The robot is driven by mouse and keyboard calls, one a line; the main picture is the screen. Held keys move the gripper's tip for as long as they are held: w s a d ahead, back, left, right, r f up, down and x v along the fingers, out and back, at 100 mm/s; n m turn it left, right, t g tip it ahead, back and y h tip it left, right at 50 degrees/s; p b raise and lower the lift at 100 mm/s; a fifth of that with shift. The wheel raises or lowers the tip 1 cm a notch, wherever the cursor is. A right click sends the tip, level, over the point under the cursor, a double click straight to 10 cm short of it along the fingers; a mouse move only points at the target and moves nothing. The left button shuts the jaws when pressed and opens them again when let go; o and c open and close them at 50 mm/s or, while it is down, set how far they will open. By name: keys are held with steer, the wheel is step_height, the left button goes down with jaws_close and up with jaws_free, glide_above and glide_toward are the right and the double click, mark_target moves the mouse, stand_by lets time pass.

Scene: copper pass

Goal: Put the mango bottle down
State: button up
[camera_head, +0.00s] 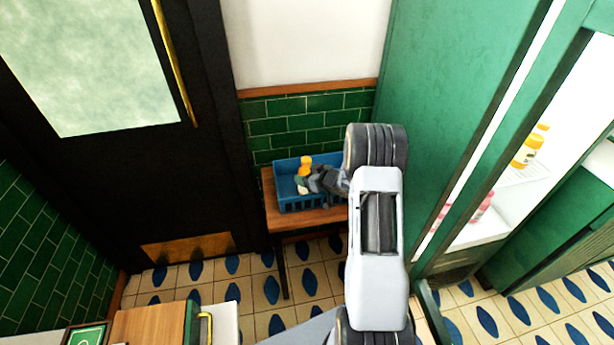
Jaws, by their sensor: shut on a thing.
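The mango bottle (305,162) is small, with an orange-yellow top and a paler lower part. It is in or just over a blue crate (290,206) on a small wooden table (275,219) against the green tiled wall. My gripper (313,182) reaches in from the right over the crate and is shut on the bottle. The bottle looks about upright. My gripper and the crate wall hide its base, so I cannot tell whether it touches the crate floor.
An open green cabinet (450,130) at right holds yellow-orange bottles (527,150) and pink-capped ones (481,207) on white shelves. A black door (120,180) stands at left. A wooden-topped counter (147,326) is at the lower left. Tiled floor is free before the table.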

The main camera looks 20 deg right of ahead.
stand_by(0.3)
steer(key=shift+f, duration=0.2)
steer(key=o, duration=1.2)
